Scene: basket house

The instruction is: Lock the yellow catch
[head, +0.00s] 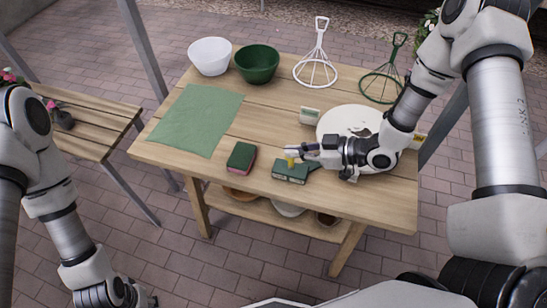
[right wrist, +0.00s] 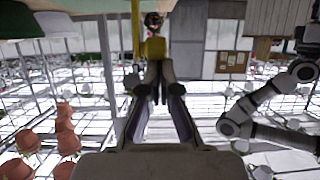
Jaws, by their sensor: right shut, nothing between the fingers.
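In the right wrist view, a yellow part (right wrist: 153,48) lies just beyond my fingertips. My right gripper (head: 303,149) comes in from the right, shut and empty, with its tips close beside the yellow piece. I cannot tell whether they touch. The gripper also shows in the right wrist view (right wrist: 158,82). My left gripper (head: 140,298) is at the lower left edge, away from the table and partly cut off.
The front left tabletop is clear.

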